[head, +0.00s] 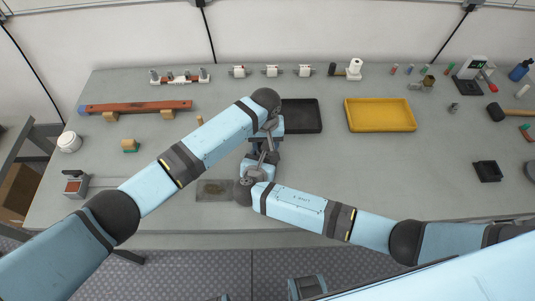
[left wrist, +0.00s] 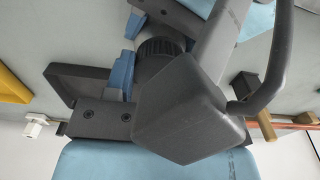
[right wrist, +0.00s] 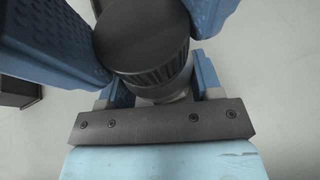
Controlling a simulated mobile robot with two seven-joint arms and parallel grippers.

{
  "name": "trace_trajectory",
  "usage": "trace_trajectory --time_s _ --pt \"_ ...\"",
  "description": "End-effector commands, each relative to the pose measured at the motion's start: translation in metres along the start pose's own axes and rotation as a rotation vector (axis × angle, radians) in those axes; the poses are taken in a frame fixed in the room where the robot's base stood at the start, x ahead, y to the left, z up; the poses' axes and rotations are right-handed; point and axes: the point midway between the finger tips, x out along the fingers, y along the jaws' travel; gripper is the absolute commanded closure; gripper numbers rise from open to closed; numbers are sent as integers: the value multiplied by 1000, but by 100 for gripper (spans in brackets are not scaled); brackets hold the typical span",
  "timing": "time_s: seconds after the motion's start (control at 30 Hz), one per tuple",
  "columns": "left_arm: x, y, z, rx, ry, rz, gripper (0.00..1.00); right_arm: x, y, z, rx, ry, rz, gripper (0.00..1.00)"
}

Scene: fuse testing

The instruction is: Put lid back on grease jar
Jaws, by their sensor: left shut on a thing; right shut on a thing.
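The dark round lid (right wrist: 142,32) with a ridged rim shows from above in the right wrist view. My left gripper (head: 266,146) is shut on the lid, and its blue fingers reach in from both upper sides there. The ridged lid also shows partly in the left wrist view (left wrist: 163,47). The paler grease jar (right wrist: 167,97) is directly below the lid, between the fingers of my right gripper (head: 258,162), which is shut on it. Lid and jar overlap; I cannot tell whether the lid is seated. A dark arm link covers much of the left wrist view.
A black tray (head: 302,130) lies just right of the grippers, and a yellow tray (head: 380,128) farther right. A flat grey plate (head: 214,196) lies near the front edge. Small fixtures (head: 271,71) line the back. The bench is clear between the grippers and the black holder (head: 487,171).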

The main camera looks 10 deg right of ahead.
Motion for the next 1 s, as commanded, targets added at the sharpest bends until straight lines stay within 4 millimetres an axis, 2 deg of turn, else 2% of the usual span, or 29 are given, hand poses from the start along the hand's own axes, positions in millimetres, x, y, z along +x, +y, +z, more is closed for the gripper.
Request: trace_trajectory --time_s 0.1,0.23,0.37,0.6,0.63,0.7,0.73,1.0 --pt "0 0 0 226 1 -1 78 0 0 0 0 0 0 100" --pt "0 0 0 395 1 -2 78 0 0 0 0 0 0 100" --pt "0 0 0 455 0 -1 78 0 0 0 0 0 0 100" --pt "0 0 0 456 0 -1 78 0 0 0 0 0 0 100" --pt "0 0 0 456 0 -1 45 0 0 0 0 0 0 100" --pt "0 0 0 456 0 -1 29 0 0 0 0 0 0 100" --pt "0 0 0 455 0 -1 24 0 0 0 0 0 0 100" --pt "-1 0 0 455 1 0 24 0 0 0 0 0 0 100"
